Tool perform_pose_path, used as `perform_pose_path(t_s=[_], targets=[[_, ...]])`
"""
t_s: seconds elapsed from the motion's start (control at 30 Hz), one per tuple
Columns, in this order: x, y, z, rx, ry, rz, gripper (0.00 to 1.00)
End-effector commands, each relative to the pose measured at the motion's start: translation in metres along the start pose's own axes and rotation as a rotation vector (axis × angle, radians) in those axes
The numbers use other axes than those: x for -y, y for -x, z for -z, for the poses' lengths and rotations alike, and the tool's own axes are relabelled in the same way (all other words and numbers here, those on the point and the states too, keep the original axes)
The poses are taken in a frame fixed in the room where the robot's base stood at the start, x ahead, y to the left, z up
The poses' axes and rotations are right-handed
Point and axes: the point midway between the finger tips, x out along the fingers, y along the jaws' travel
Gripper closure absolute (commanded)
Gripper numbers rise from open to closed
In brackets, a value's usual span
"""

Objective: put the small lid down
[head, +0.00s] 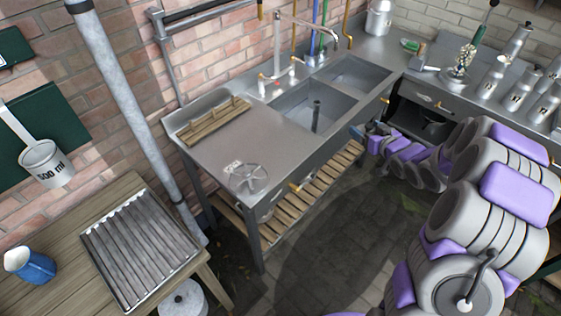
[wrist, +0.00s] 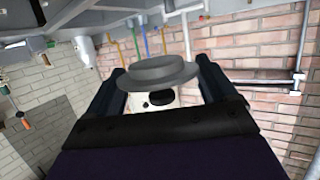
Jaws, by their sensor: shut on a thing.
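The small lid (wrist: 150,76) is a round grey disc with a raised middle. In the wrist view it sits between the two dark fingers of my gripper (wrist: 160,84), which is shut on it. In the head view my gripper (head: 372,138) is at the end of my outstretched arm, in front of the steel sink unit, near the open dark compartment under the counter. The lid cannot be made out clearly in the head view.
The steel counter (head: 222,149) has two sinks, a wooden rack (head: 213,121) and a wheel-shaped metal piece (head: 248,177). Metal churns (head: 493,77) stand at the right. A slatted shelf (head: 312,190) runs below. A wooden table (head: 60,228) with a blue jug (head: 30,266) is at left.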

Motion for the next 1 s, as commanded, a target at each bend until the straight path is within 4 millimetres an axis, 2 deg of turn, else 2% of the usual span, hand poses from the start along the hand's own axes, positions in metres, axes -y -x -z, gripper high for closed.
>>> perform_pose_path(t_s=[0.13,0.27,0.53,0.7,0.87,1.0], targets=[[0.007,-0.021,-0.018,0.006,0.032,0.089,0.46],[0.023,-0.037,-0.039,0.008,0.061,0.185,0.46],[0.075,-0.059,-0.079,0.002,0.125,0.394,0.46],[0.101,-0.061,-0.093,0.001,0.149,0.473,0.46],[0.123,-0.069,-0.097,0.002,0.158,0.493,0.46],[0.155,-0.083,-0.096,0.002,0.162,0.495,0.46]])
